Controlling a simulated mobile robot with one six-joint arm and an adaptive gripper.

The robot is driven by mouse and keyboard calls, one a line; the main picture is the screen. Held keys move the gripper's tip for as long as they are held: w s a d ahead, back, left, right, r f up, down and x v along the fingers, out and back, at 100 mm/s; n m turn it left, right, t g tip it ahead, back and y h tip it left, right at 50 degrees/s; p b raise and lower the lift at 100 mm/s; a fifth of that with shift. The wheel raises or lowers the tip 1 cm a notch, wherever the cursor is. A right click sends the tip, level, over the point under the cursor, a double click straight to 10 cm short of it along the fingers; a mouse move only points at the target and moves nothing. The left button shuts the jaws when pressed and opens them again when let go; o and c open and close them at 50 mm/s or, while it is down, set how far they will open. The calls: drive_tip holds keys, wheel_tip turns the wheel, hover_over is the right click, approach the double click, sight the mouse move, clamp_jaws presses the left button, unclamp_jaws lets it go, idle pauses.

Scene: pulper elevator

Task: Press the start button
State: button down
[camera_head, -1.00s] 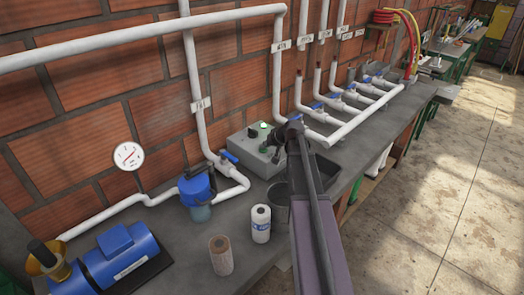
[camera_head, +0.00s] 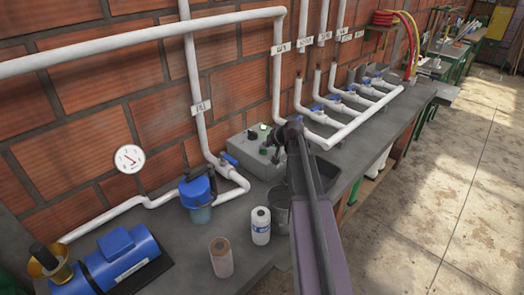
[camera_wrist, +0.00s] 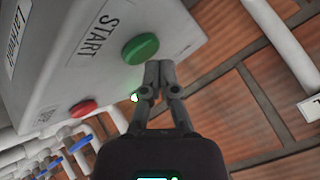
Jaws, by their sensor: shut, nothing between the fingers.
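The grey control box (camera_head: 248,157) stands on the bench against the brick wall, partly hidden behind my arm in the head view. In the wrist view, the box (camera_wrist: 60,60) carries a round green button (camera_wrist: 141,48) beside the word START and a red button (camera_wrist: 83,108) further along the same face. My gripper (camera_wrist: 158,64) is shut and empty. Its fingertips are at the lower right edge of the green button; I cannot tell whether they touch it. A small light (camera_wrist: 135,98) glows by the fingers.
White pipes with blue valves (camera_head: 340,92) run along the wall. A blue-topped filter (camera_head: 198,190), a white bottle (camera_head: 261,225), a brown cylinder (camera_head: 221,257) and a blue pump (camera_head: 122,262) stand on the bench. A pressure gauge (camera_head: 129,159) is on the wall. Floor is clear at right.

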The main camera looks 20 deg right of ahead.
sight(263, 152)
drive_tip(key=shift+r, duration=0.4)
wheel_tip(263, 152, up, 5)
drive_tip(key=p, duration=0.5)
idle(0.4)
drive_tip(key=shift+f, duration=0.1)
idle(0.6)
drive_tip(key=shift+a, duration=0.2)
drive_tip(key=s+a+f+n+g+h, duration=0.2)
drive_tip(key=s+a+g, duration=0.2)
drive_tip(key=s+a, duration=0.7)
drive_tip(key=s+a+f+n+g+h, duration=0.1)
drive_tip(key=s+a+f+g+h, duration=0.1)
drive_tip(key=s+a, duration=1)
drive_tip(key=shift+s+f+n+g, duration=0.4)
drive_tip(key=shift+s+f+g, duration=0.4)
drive_tip(key=shift+s+g, duration=0.4)
